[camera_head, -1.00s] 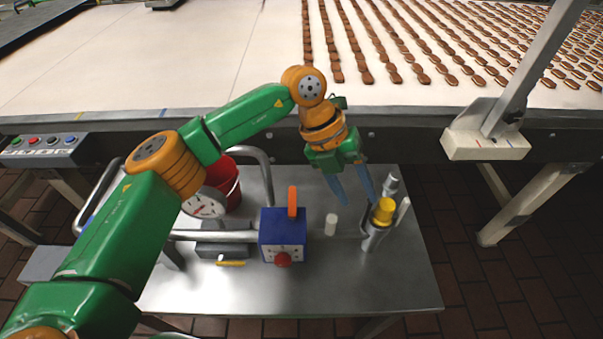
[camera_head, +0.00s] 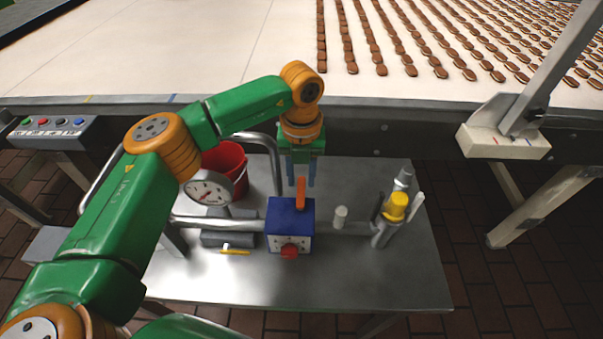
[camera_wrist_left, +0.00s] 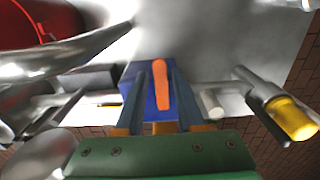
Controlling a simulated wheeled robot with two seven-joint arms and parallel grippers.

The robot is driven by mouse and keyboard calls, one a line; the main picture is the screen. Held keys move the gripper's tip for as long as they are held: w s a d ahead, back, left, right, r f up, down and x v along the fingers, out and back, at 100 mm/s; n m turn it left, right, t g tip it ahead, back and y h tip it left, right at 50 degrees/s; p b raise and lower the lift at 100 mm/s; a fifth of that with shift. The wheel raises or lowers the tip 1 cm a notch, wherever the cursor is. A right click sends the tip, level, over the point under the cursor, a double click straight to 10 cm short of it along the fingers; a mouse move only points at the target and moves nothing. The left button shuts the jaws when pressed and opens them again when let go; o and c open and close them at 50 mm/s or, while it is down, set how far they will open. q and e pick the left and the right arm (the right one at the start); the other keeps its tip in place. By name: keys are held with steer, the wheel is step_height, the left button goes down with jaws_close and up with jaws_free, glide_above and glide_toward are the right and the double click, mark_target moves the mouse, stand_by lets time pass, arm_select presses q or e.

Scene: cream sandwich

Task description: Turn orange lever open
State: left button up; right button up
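The orange lever (camera_head: 301,193) stands on top of a blue valve box (camera_head: 290,222) with a red knob (camera_head: 289,252) on its front. My left gripper (camera_head: 300,182) is just behind and above the lever in the head view, fingers pointing down. In the left wrist view, the lever (camera_wrist_left: 161,85) lies between the two spread fingers of the left gripper (camera_wrist_left: 160,75), with gaps on both sides. The left gripper is open and holds nothing. The right gripper is not in view.
A round gauge (camera_head: 209,188) and a red bucket (camera_head: 226,168) stand left of the box. A yellow-capped fitting (camera_head: 396,207) stands to the right. Pipes run across the metal table (camera_head: 350,285). A conveyor with biscuits lies behind.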

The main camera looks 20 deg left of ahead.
arm_select(q)
jaws_close()
steer(key=shift+d, duration=0.1)
steer(key=s+d+m+b, duration=0.2)
steer(key=d+m, duration=0.3)
steer(key=m, duration=1.1)
steer(key=shift+s+d+b, duration=0.2)
steer(key=shift+d+b, duration=0.05)
steer(key=shift+b, duration=0.6)
steer(key=shift+o, duration=2)
jaws_free()
steer(key=shift+s, duration=0.1)
